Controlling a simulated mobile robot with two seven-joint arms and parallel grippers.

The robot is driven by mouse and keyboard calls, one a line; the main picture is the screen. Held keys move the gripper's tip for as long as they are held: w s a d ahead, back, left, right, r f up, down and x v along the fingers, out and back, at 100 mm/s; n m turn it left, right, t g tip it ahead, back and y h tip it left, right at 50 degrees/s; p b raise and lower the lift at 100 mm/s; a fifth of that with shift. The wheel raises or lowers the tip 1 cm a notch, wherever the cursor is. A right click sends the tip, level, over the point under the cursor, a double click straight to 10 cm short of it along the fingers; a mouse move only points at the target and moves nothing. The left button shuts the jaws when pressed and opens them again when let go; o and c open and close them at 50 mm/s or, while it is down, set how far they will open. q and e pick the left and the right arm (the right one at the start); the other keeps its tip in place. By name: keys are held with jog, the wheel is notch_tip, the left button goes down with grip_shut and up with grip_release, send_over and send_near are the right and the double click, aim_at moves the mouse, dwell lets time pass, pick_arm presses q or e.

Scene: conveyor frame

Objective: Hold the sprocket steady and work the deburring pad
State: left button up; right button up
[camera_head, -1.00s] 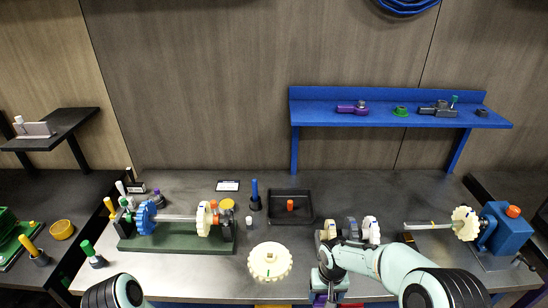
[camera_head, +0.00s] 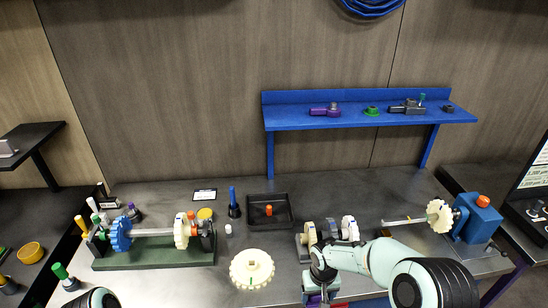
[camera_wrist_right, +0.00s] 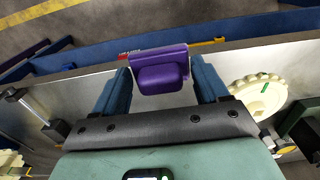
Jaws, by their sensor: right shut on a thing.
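A cream sprocket (camera_head: 252,268) with a square centre hole lies flat near the front edge of the bench. My right gripper (camera_head: 313,291) points down at the front edge, to the right of this sprocket and apart from it. In the right wrist view, the gripper's two blue fingers are shut on a purple pad (camera_wrist_right: 161,74). The same sprocket appears to show there at the right (camera_wrist_right: 258,98). My left gripper is out of view; only a dark part of my left arm shows at bottom left.
A green stand (camera_head: 150,255) at left carries a shaft with blue and cream sprockets. A black tray (camera_head: 283,224) holds an orange piece. Upright wheels (camera_head: 330,232) stand behind my right arm. A blue motor unit (camera_head: 477,221) sits at right. The blue shelf (camera_head: 370,118) hangs above.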

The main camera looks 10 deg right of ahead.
jog(key=shift+s, duration=0.1)
jog(key=shift+w+f, duration=0.1)
jog(key=shift+w, duration=0.35)
jog(key=w+a+r+m, duration=0.1)
jog(key=w+a+m, duration=0.15)
jog(key=w, duration=0.35)
jog(key=w+a+r+m, duration=0.2)
jog(key=w+a, duration=0.1)
jog(key=w, duration=0.3)
jog(key=w+a+m, duration=0.1)
jog(key=a, duration=0.2)
jog(key=w+a+f+m, duration=0.1)
jog(key=a+m, duration=0.1)
jog(key=a, duration=0.1)
jog(key=w+a+f+m, duration=0.1)
jog(key=w+a, duration=0.1)
jog(key=a, duration=0.1)
jog(key=shift+w+a+m+b, duration=0.1)
jog(key=shift+a+m+b, duration=0.15)
jog(key=shift+b, duration=0.05)
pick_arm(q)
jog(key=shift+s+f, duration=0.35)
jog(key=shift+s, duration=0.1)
pick_arm(e)
jog(key=shift+d+r, duration=0.95)
jog(key=shift+d, duration=0.05)
jog(key=shift+d, duration=0.1)
